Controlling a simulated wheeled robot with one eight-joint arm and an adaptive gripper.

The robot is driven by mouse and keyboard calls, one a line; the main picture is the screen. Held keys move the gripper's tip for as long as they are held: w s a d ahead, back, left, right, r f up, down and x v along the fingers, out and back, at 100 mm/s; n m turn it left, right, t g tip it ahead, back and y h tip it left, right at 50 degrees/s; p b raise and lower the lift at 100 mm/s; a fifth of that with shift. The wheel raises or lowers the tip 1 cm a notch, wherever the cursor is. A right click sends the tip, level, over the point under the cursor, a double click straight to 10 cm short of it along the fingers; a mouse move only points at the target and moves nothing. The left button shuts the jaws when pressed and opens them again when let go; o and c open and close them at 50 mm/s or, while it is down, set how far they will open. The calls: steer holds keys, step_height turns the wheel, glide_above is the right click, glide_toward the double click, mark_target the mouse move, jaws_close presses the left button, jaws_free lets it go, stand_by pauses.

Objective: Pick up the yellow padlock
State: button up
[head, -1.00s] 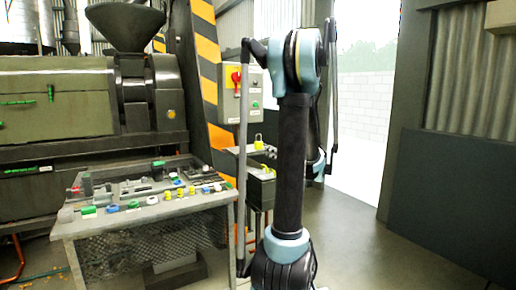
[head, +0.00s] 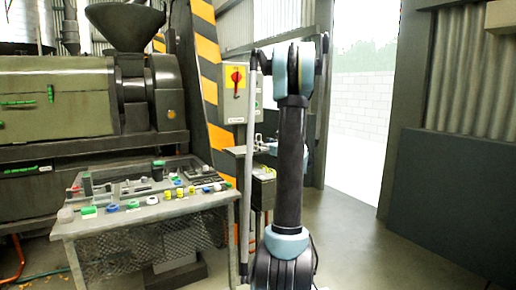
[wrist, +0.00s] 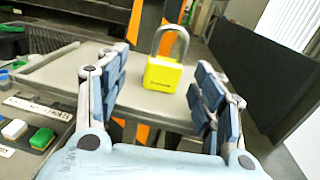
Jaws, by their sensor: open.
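The yellow padlock (wrist: 162,77) stands upright on a grey shelf (wrist: 62,75) in the wrist view, its grey shackle on top. My gripper (wrist: 160,88) is open, with one blue-padded finger to the left of the padlock and one to the right. The padlock appears between or just beyond the fingertips; I cannot tell the exact depth. Neither finger visibly touches it. In the head view my gripper (head: 262,143) is small at the shelf, and the padlock is mostly hidden there.
A control bench (head: 145,205) with many coloured buttons stands to the left. A switch box (head: 238,95) with a red handle is above the shelf. A yellow-and-black striped post (head: 205,60) rises behind. Open floor (head: 400,250) lies to the right.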

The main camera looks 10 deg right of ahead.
steer(key=shift+d+x, duration=0.15)
steer(key=shift+x, duration=1.25)
steer(key=shift+d+x, duration=0.15)
steer(key=shift+x, duration=1.2)
steer(key=shift+w, duration=0.15)
steer(key=shift+c, duration=0.3)
steer(key=c, duration=1.2)
